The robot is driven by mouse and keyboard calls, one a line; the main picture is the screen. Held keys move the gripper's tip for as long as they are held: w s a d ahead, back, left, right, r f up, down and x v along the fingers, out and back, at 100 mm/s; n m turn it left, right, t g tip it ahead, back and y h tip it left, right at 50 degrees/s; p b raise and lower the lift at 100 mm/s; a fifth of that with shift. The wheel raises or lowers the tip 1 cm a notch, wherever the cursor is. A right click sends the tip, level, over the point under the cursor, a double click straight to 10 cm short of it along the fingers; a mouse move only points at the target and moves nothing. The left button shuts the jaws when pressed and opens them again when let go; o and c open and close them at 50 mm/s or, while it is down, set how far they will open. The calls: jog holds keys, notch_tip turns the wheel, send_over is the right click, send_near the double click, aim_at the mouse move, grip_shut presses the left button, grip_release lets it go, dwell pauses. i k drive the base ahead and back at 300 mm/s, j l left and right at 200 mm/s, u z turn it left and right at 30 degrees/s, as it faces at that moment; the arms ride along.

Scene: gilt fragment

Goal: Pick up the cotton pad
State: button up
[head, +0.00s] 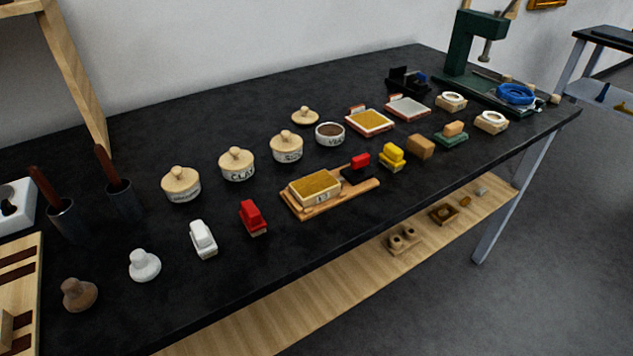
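A white, round pad with a knob on top (145,265) stands upright on the black table near its front left edge. It looks most like the cotton pad, though I cannot be sure of its material. A brown knobbed pad of similar shape (80,293) stands to its left and nearer the front edge. A white block-shaped piece (203,239) stands to its right. My gripper is not in view.
The black table (330,80) also bears lidded jars (237,164), a red block (253,217), a wooden board with a gold-topped block (314,188), dark cups with brown handles (122,198) and a green press (474,45). A wooden shelf (320,297) lies below.

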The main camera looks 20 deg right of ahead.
aim_at(80, 295)
jog(key=u, duration=1.65)
jog(key=l+u, duration=0.25)
jog(key=k+l+u, duration=0.3)
jog(key=l, duration=0.15)
jog(key=k+l, duration=0.1)
jog(key=l, duration=0.5)
